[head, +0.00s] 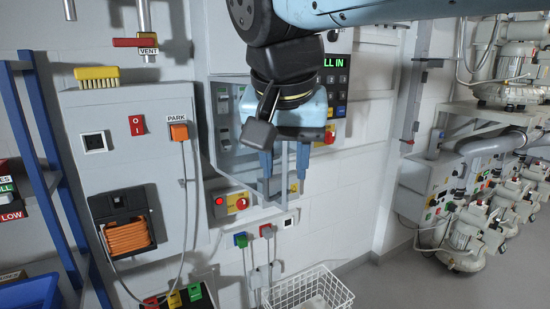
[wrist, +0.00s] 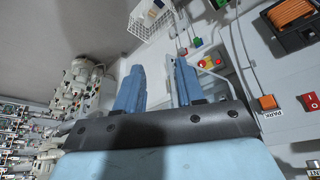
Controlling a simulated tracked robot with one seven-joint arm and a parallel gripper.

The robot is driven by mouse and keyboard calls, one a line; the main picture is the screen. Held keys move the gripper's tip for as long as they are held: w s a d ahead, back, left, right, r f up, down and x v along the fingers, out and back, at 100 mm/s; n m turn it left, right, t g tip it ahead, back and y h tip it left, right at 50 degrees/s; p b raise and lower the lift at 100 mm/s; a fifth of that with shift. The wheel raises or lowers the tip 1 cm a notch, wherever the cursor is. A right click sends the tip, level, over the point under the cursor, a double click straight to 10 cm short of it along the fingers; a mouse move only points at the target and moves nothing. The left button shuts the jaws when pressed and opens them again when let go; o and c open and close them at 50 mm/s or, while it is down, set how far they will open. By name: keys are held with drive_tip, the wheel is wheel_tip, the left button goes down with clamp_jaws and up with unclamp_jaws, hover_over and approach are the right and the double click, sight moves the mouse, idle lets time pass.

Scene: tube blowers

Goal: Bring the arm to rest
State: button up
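My arm (head: 370,12) reaches in from the top right in the head view and bends downward at the wrist. My gripper (head: 284,172) points down in front of the grey wall cabinet. Its two blue fingers are apart with nothing between them. The wrist view also shows the gripper (wrist: 160,68) with a clear gap between the fingers. The fingers appear clear of the wall panels, but their exact distance from them cannot be told.
A grey panel (head: 80,165) with a PARK socket (head: 179,132) and hanging cable is at left. A blue rack (head: 48,150) stands beyond it. A white wire basket (head: 310,292) is below. Pumps (head: 455,235) line the right. Floor (head: 390,285) between is clear.

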drive_tip(key=w+d+f, duration=0.1)
drive_tip(key=d+f, duration=0.2)
drive_tip(key=d, duration=0.4)
drive_tip(key=w+d+f, duration=0.1)
drive_tip(key=d+f, duration=0.3)
drive_tip(key=d, duration=0.3)
drive_tip(key=w+d+f+n+t, duration=0.1)
drive_tip(key=d+f, duration=0.2)
drive_tip(key=d, duration=0.5)
drive_tip(key=shift+f, duration=0.4)
drive_tip(key=shift+d, duration=0.15)
drive_tip(key=shift+c, duration=0.3)
